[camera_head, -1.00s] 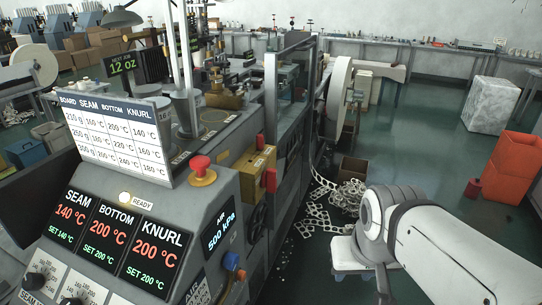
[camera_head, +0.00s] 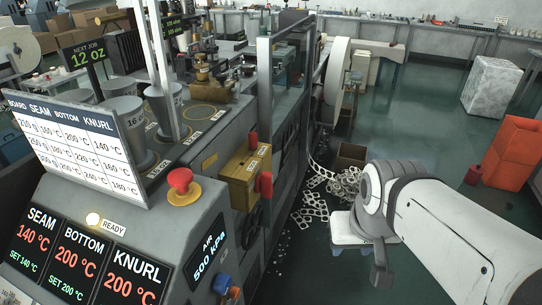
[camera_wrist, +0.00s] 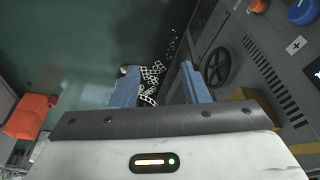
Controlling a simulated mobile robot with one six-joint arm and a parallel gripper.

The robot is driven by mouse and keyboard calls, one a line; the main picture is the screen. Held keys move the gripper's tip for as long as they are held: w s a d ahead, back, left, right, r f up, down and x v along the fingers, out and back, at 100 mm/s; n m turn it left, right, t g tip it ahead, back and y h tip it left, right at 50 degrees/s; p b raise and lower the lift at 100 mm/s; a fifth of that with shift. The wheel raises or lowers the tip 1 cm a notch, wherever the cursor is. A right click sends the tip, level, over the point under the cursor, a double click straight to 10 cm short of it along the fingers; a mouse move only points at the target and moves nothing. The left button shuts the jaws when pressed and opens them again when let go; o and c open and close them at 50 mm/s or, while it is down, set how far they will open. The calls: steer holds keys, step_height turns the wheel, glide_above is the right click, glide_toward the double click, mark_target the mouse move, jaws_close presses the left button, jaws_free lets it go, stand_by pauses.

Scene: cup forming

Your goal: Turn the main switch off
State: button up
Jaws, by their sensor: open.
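A yellow box (camera_head: 238,179) with a small label is mounted on the side of the grey machine, and looks like the main switch. It has a red lever (camera_head: 264,185) on its right face and another red part (camera_head: 253,139) at its top. The lever points roughly upright; its exact setting is too small to read. My gripper (camera_wrist: 158,72) shows in the wrist view with its two blue fingers apart and nothing between them. A yellow edge (camera_wrist: 241,95) shows right of the fingers, partly hidden by my gripper body. In the head view my arm is right of the box, clearly apart from it.
The control panel has a red emergency button (camera_head: 182,182), a lit READY lamp (camera_head: 93,219) and a blue knob (camera_head: 222,284). A black handwheel (camera_wrist: 216,67) is on the machine's side. Scrap strips (camera_head: 318,190) litter the floor. An orange bin (camera_head: 510,158) stands right; open floor lies behind.

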steer(key=w+a+f+m+g+y+b, duration=0.2)
steer(key=a+f+m+g+y+b, duration=0.1)
steer(key=a+f+m+y, duration=0.15)
steer(key=m+t+y+b, duration=0.55)
steer(key=m+y, duration=0.75)
steer(key=m, duration=0.5)
glide_toward(272, 184)
steer(key=a, duration=0.2)
steer(key=shift+n+t+h, duration=0.25)
steer(key=x, duration=0.4)
steer(key=p+x, duration=0.1)
steer(key=x, duration=0.2)
steer(key=shift+w+a+p, duration=0.25)
steer(key=shift+w+p, duration=0.05)
steer(key=shift+w, duration=0.05)
steer(key=shift+c, duration=0.2)
steer(key=shift+r, duration=0.1)
jaws_close()
